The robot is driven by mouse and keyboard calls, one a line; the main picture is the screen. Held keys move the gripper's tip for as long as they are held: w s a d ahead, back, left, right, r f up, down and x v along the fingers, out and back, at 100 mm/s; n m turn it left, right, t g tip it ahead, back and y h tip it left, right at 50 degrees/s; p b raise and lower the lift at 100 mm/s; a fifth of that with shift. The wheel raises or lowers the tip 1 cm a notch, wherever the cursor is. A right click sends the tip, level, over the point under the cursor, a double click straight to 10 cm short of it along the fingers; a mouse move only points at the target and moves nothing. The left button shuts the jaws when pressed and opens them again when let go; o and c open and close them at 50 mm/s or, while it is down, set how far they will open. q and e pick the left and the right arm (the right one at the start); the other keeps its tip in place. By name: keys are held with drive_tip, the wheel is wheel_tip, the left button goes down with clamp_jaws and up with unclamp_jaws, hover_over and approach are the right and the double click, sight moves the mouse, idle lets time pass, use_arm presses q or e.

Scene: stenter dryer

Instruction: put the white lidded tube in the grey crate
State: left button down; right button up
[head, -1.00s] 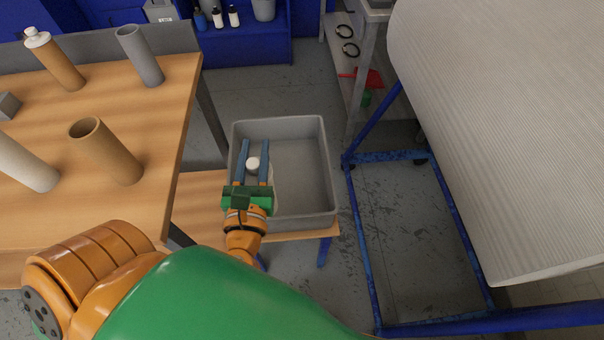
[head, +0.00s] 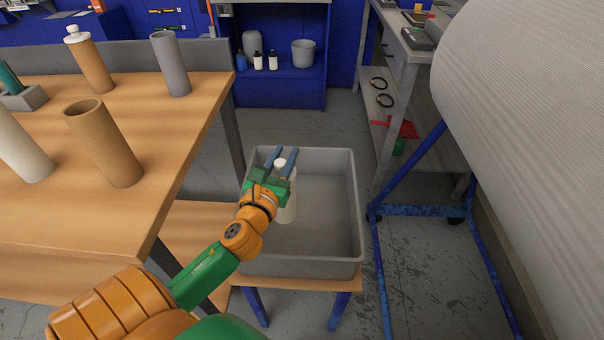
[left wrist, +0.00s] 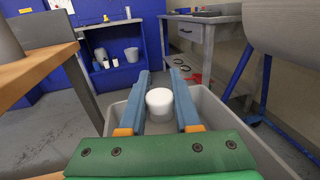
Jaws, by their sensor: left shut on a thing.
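The white lidded tube (head: 287,212) is upright inside the grey crate (head: 352,200), near its left side, with its lid level with my fingers. My left gripper (head: 285,158) is over the crate and shut on the tube, one blue finger on each side of the lid. In the left wrist view my gripper (left wrist: 161,98) has the white lid (left wrist: 159,101) between its fingers. I cannot tell whether the tube's base touches the crate floor. The rest of the crate looks empty. My right gripper is in neither view.
The crate stands on a low wooden stand (head: 290,283). A wooden table (head: 165,140) with several cardboard, grey and white tubes is at the left. A blue rolling frame (head: 420,210) with a large fabric roll (head: 520,120) is close on the right.

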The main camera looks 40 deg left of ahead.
sight(289, 202)
use_arm(q)
drive_tip(key=w+f+b, duration=0.5)
drive_tip(key=w+f, duration=0.1)
drive_tip(key=f, duration=0.3)
drive_tip(key=shift+w+d+f+b, duration=0.15)
drive_tip(key=shift+w+f+b, duration=0.05)
drive_tip(key=shift+f+b, duration=0.15)
drive_tip(key=c, duration=0.6)
unclamp_jaws()
drive_tip(key=v, duration=1.2)
drive_tip(key=shift+r, duration=0.1)
